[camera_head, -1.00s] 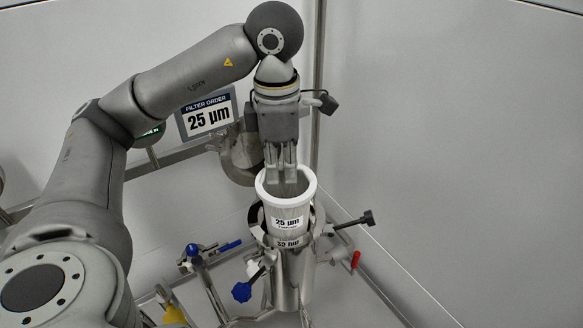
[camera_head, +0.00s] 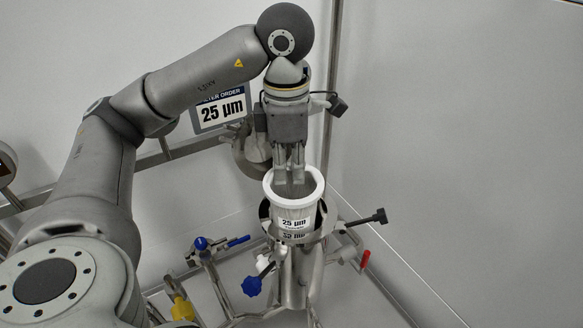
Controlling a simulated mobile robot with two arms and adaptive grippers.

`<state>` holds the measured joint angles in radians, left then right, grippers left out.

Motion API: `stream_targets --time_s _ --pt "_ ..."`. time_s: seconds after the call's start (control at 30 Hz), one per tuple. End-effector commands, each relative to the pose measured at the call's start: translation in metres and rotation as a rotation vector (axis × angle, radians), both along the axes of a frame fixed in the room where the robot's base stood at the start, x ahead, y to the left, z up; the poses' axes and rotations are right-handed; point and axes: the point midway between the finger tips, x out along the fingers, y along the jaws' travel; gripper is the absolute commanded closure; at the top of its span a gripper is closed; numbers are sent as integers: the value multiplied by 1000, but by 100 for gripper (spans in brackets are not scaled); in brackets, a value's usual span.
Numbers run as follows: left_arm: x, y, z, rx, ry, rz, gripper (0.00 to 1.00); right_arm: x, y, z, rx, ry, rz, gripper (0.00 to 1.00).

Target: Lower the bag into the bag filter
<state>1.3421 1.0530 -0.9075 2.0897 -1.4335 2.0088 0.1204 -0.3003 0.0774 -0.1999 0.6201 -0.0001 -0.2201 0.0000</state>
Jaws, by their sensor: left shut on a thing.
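The white-rimmed bag (camera_head: 295,207) carries a 25 µm label and stands upright at the mouth of the bag filter. Its lower part is hidden inside the steel housing, and its white ring is above the housing's rim. The bag filter (camera_head: 294,270) is a steel cylinder with an open top. My left gripper (camera_head: 291,180) points straight down, with its fingertips at the bag's ring, shut on the bag. The exact contact is partly hidden by the ring. My right gripper is not in view.
A filter order sign (camera_head: 222,110) reading 25 µm hangs behind. A blue knob (camera_head: 252,286), a black handle (camera_head: 368,217) and a red lever (camera_head: 365,259) stick out around the housing. A wall closes off the right.

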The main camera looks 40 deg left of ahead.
Motion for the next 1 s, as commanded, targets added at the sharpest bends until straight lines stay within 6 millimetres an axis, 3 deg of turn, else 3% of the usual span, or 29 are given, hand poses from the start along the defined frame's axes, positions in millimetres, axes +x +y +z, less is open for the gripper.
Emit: stream_targets --time_s 1.0 --pt "0 -1 -36 -1 6 -4 100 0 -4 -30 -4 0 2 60"
